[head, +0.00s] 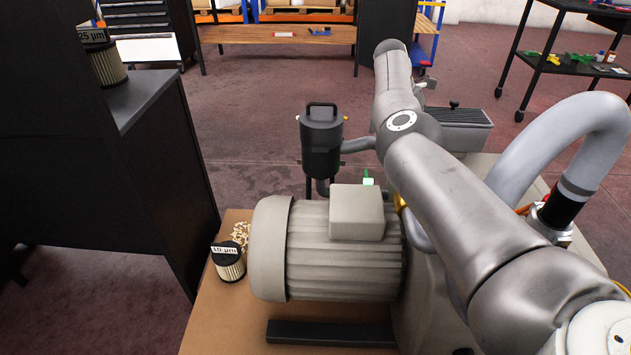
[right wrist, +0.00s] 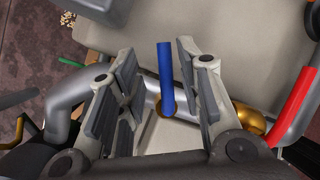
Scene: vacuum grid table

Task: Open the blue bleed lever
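The blue bleed lever (right wrist: 165,75) shows in the right wrist view as a blue handle. It lies between the two spread fingers of my right gripper (right wrist: 155,85), with a gap to the finger on each side. A brass fitting (right wrist: 185,105) is beside the lower end of the lever. In the head view my right arm covers this area, and the lever is hidden there. My right gripper is open. My left gripper is not in either view.
A red handle (right wrist: 292,107) is to the right and a green handle (right wrist: 72,62) to the left in the right wrist view. The grey motor (head: 325,255), black filter housing (head: 321,140), thick grey hose (head: 560,140) and a 10 µm filter (head: 229,262) stand around the arm.

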